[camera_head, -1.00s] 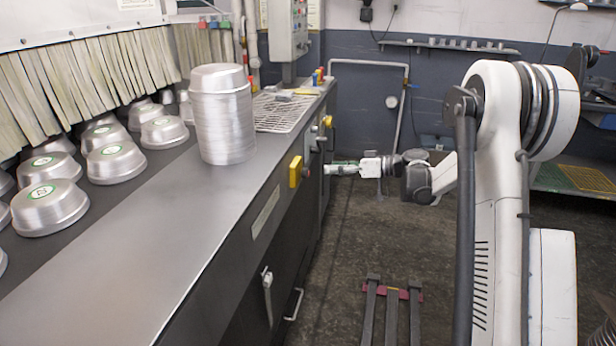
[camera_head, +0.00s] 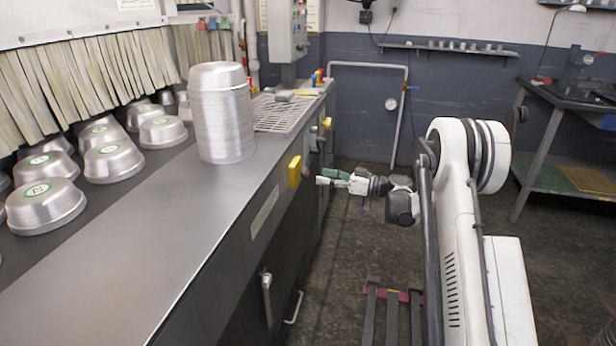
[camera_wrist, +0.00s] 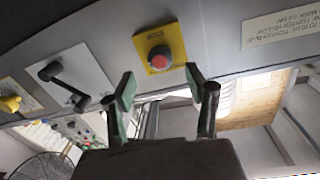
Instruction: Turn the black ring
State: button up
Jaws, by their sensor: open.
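In the wrist view a red button (camera_wrist: 159,56) stands on a yellow plate on the grey panel, with a dark collar around its base. This collar is the only black ring-like part I make out, and I cannot tell for sure that it is the ring. My gripper (camera_wrist: 162,87) is open and empty, its two green-padded fingers pointing at the panel on either side below the button. In the head view my gripper (camera_head: 323,181) is beside the counter front, right of the yellow plate (camera_head: 294,171). Contact with the panel cannot be told.
In the wrist view a black crank handle (camera_wrist: 62,83) on a white plate and a yellow knob (camera_wrist: 10,103) lie left of the button. A stack of metal pans (camera_head: 222,115) stands on the counter (camera_head: 150,245). The floor right of the counter is mostly open.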

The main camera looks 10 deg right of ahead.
aim_at(308, 174)
jog(key=x, duration=0.6)
jog(key=shift+w+a+b, duration=0.1)
jog(key=shift+a+b, duration=0.1)
jog(key=shift+b, duration=0.2)
jog(key=shift+c, duration=0.5)
jog(key=c, duration=1.1)
